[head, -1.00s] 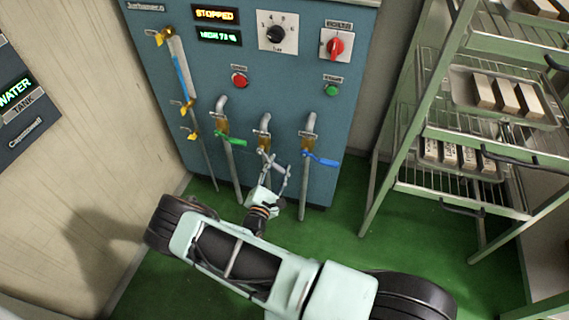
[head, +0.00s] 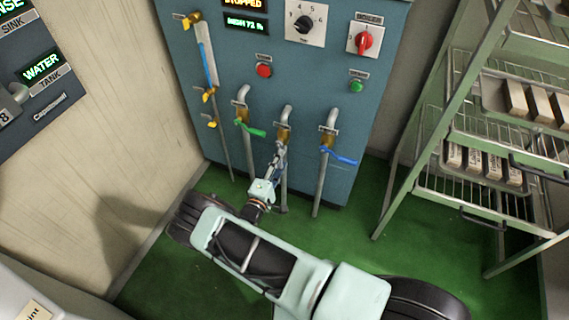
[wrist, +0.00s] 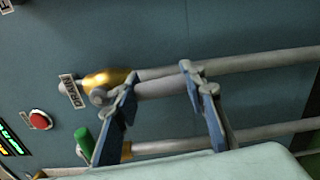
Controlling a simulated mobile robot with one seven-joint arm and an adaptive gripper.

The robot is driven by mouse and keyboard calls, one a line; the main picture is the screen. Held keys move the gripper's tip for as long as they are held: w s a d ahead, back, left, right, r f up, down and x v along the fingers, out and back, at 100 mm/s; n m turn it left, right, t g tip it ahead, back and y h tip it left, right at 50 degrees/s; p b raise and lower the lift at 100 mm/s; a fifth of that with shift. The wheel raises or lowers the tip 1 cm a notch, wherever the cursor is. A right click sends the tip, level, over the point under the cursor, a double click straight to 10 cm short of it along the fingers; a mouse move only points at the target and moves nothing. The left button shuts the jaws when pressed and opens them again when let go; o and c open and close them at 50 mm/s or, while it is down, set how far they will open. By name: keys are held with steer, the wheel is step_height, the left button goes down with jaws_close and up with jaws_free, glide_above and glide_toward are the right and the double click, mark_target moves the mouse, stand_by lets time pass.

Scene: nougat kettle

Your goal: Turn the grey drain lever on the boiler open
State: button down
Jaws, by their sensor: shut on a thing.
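The blue boiler (head: 300,75) has three valve taps low on its front. The middle tap, a brass drain valve (head: 284,131), also shows in the wrist view (wrist: 108,77) beside its DRAIN label (wrist: 72,90). Its grey drain lever (wrist: 155,90) lies nearly along the grey pipe. In the head view the fingers mostly hide the lever.
A green lever (head: 250,129) is close on the left and shows near one finger in the wrist view (wrist: 83,142). A blue lever (head: 339,156) is on the right. A green rack (head: 440,150) with trays stands farther right. Green floor (head: 335,235) is open between.

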steer(key=shift+w+a+f+m, duration=0.1)
steer(key=shift+a+m, duration=0.5)
steer(key=shift+m, duration=0.1)
steer(key=c, duration=1.2)
jaws_free()
steer(key=v, duration=1.2)
steer(key=shift+w, duration=0.1)
